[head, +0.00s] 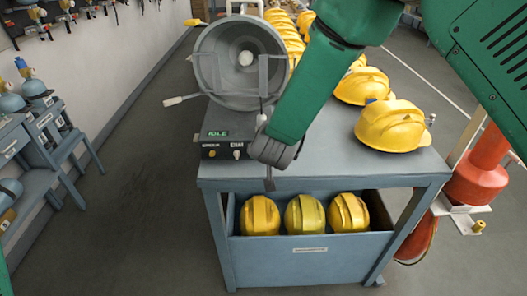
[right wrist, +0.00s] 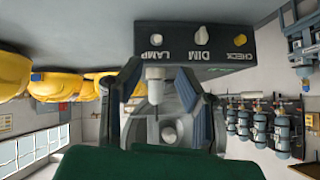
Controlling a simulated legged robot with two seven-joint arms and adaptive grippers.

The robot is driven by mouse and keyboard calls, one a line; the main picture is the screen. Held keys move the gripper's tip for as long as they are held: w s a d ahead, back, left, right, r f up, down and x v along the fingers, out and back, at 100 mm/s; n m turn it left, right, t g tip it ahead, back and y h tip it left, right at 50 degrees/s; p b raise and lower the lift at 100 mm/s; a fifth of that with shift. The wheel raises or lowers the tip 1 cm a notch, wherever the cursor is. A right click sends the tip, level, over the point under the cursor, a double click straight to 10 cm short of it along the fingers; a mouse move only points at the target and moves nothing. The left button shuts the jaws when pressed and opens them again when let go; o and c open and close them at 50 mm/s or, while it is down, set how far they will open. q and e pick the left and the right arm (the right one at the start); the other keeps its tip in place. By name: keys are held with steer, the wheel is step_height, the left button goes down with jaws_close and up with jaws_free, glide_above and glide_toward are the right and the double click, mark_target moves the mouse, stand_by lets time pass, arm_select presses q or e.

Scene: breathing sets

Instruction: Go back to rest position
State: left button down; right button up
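The dark test box (head: 222,143) stands at the table's near edge below a round grey drum-like unit (head: 240,62), with a green display reading IDLE. My right gripper (head: 268,150) is at the box's right front corner. In the right wrist view the box (right wrist: 195,52) appears upside down with labels LAMP, DIM and CHECK. Contact cannot be told. My left gripper is not in view.
Several yellow helmets (head: 392,126) lie on the grey table (head: 330,165); three more sit in the bin (head: 310,262) below. A red cylinder (head: 477,183) stands right of the table. A side bench (head: 45,180) is at left. The floor (head: 140,190) between is clear.

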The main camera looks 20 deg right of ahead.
steer(key=shift+s+r, duration=0.15)
steer(key=shift+s, duration=0.05)
stand_by(0.3)
steer(key=s+d+f+n+g+b, duration=0.15)
steer(key=s+f+b, duration=0.3)
steer(key=f, duration=0.45)
steer(key=s+d+f+n+g+b, duration=0.1)
steer(key=s+d+f+b, duration=0.2)
steer(key=s+f, duration=0.4)
steer(key=s+d+f+n+g+b, duration=0.1)
steer(key=s+d+f+g+b, duration=0.1)
steer(key=s+f, duration=0.5)
steer(key=s+d+f+n+g+y+b, duration=0.1)
steer(key=s+f+b, duration=0.4)
steer(key=s, duration=0.6)
steer(key=s+d+f+n+g+b, duration=0.1)
steer(key=s+d+f+g+b, duration=0.2)
steer(key=s+f, duration=0.6)
steer(key=shift+s+f+y+b, duration=0.15)
steer(key=shift+s+y+b, duration=0.05)
steer(key=shift+y+b, duration=0.25)
steer(key=shift+a, duration=0.1)
